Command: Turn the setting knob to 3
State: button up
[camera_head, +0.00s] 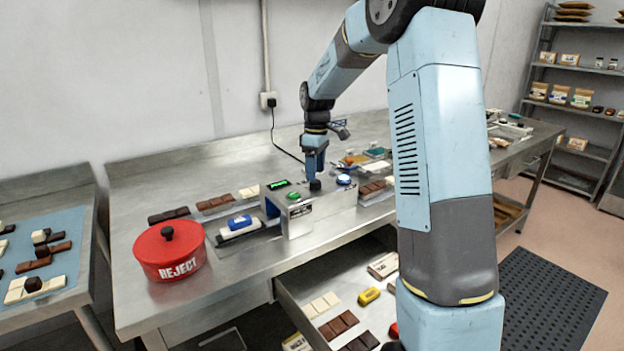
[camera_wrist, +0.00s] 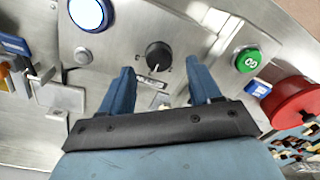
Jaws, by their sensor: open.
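The setting knob (camera_wrist: 159,55) is a round black dial on a brushed-metal panel, with a small label plate (camera_wrist: 151,81) beside it. In the head view the knob (camera_head: 315,185) sits on top of the metal machine (camera_head: 322,211), directly below my gripper (camera_head: 316,171). In the wrist view my gripper (camera_wrist: 161,72) is open, its two blue fingers apart, with the knob showing in line with the gap between their tips. I cannot tell whether the fingers touch it. The knob's pointer and scale numbers are too small to read.
A green button (camera_wrist: 247,61) and a lit white-blue button (camera_wrist: 89,13) flank the knob. A small green display (camera_head: 279,184) is on the machine. A red REJECT tin (camera_head: 170,254) stands left on the bench. An open drawer (camera_head: 290,298) juts out in front.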

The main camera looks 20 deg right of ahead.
aim_at(315, 184)
jog(key=shift+s+f, duration=0.1)
jog(key=shift+f, duration=1.6)
jog(key=shift+c, duration=0.2)
